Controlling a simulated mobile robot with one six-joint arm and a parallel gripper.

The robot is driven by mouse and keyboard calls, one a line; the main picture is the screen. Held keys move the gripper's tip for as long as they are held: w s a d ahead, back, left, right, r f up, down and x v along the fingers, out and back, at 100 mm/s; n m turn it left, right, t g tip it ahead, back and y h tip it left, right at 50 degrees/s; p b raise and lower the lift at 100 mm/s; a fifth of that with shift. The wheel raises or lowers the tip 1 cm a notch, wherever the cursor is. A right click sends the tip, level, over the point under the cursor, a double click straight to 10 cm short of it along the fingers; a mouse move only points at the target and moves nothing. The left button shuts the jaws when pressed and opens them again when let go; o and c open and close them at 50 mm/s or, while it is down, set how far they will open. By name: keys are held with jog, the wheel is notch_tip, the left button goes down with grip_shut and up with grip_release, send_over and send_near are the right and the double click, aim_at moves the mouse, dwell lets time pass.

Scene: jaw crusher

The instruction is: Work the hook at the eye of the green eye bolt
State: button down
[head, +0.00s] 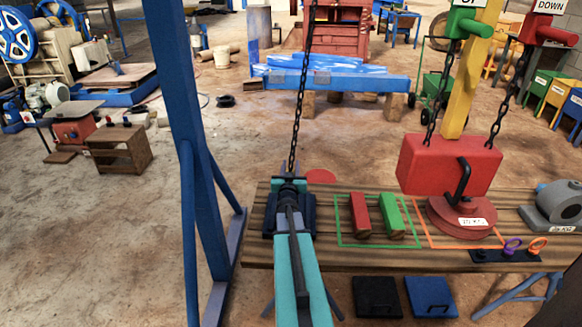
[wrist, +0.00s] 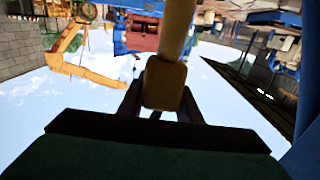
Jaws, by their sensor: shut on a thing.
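My gripper (head: 290,183) is over the left end of the wooden bench (head: 345,257) in the head view, at the lower end of a hanging dark chain (head: 300,85). In the wrist view my gripper (wrist: 161,100) is shut on a yellow-brown piece (wrist: 166,78) with a blocky end and a shaft running up out of the frame. I cannot tell whether this piece belongs to the hook. The hook's shape is not clear in either view, and I cannot make out a green eye bolt. My arm and gripper hide part of the bench's left end.
A blue post (head: 182,120) stands left of my arm. A red block (head: 449,164) hangs on two chains at right, above a red disc weight (head: 462,218). Red (head: 361,214) and green (head: 392,215) blocks lie mid-bench. Purple (head: 512,245) and orange (head: 537,246) eye bolts stand at the front right.

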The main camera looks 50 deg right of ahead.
jog(key=shift+r, duration=0.25)
jog(key=c, duration=1.2)
grip_release()
jog(key=shift+f, duration=0.1)
jog(key=p+v, duration=0.7)
jog(key=v, duration=0.6)
jog(key=shift+a, duration=0.25)
jog(key=shift+s+p, duration=0.15)
jog(key=shift+p, duration=0.2)
jog(key=shift+a, duration=0.15)
